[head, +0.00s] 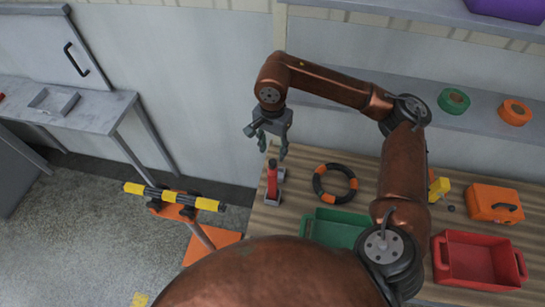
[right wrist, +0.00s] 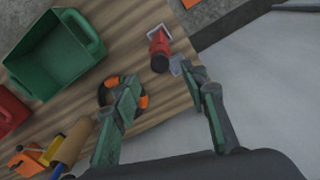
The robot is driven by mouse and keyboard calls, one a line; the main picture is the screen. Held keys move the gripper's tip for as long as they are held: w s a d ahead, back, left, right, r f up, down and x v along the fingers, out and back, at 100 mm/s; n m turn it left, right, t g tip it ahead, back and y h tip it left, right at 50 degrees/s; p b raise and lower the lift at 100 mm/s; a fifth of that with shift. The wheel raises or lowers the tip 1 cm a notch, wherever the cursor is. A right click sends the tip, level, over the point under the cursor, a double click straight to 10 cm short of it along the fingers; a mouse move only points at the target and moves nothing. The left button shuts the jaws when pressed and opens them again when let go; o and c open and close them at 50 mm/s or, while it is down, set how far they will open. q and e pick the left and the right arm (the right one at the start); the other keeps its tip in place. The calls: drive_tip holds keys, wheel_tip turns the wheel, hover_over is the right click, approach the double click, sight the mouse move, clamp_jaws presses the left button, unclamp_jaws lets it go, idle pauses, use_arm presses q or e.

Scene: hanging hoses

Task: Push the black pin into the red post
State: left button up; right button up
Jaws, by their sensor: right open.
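The red post (head: 272,184) stands upright on a small grey base at the left edge of the wooden table. Its top end is dark (head: 272,163); I take this for the black pin, but cannot tell how deep it sits. In the right wrist view the red post (right wrist: 158,43) shows at the top, its dark end (right wrist: 160,64) facing the camera. My right gripper (head: 273,149) is open and empty, pointing down just above the post. In the right wrist view its fingers (right wrist: 165,82) are spread apart, with the post beyond them. My left gripper is not in view.
A black and orange ring (head: 318,183) lies right of the post. A green bin (head: 335,217), a red bin (head: 475,240) and an orange case (head: 494,204) are on the table. A yellow-black bar (head: 174,197) on an orange stand is to the left.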

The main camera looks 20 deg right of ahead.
sight(273, 162)
wheel_tip(273, 162, up, 5)
drive_tip(key=shift+r, duration=0.2)
drive_tip(key=shift+s, duration=0.1)
idle(0.5)
